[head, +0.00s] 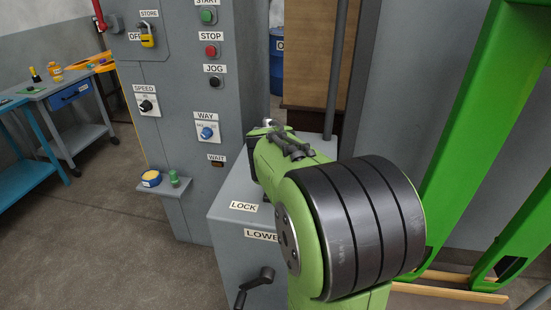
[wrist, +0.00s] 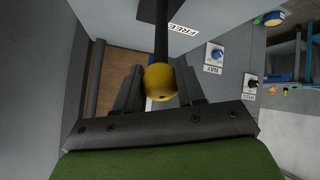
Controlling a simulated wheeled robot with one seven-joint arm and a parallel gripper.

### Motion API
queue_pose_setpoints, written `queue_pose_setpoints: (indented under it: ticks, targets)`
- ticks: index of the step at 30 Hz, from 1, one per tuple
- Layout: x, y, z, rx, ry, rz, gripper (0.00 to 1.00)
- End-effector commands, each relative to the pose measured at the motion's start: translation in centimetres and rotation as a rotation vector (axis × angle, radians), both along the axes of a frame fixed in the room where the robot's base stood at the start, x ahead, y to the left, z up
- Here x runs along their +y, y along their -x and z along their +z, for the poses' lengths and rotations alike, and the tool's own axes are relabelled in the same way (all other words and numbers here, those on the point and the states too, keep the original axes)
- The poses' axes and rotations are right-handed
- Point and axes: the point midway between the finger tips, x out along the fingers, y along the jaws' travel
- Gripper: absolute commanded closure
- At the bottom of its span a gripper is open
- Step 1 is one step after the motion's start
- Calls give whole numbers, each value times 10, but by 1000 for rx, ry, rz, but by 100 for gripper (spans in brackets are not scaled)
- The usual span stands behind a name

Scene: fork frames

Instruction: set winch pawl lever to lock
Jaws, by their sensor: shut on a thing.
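In the wrist view the winch pawl lever has a dark rod (wrist: 161,35) ending in a yellow ball knob (wrist: 160,80). My gripper (wrist: 159,85) is shut on the knob, one dark finger on each side. In the head view my green arm hides the lever and my gripper. The LOCK label (head: 243,206) is visible on top of the grey winch housing (head: 228,230), left of my arm. The lever's exact setting cannot be told.
A LOWER label (head: 262,235) and a dark crank handle (head: 255,285) are on the housing's front. A grey control cabinet (head: 180,110) with buttons and knobs stands behind left. Green posts (head: 460,130) rise at right. Open floor lies at the left front.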

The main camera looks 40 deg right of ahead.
Motion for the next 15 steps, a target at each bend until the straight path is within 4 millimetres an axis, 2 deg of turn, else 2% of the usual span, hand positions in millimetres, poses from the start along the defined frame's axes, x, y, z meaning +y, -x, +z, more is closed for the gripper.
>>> queue_pose_setpoints:
  ticks: [1,5,6,10,15]
  targets:
    - [2,2,-7,20,-13,2,100]
    - [2,2,-7,20,-13,2,100]
    - [2,2,-7,20,-13,2,57]
    - [2,2,-6,16,-10,2,37]
    - [1,1,-4,12,-7,1,37]
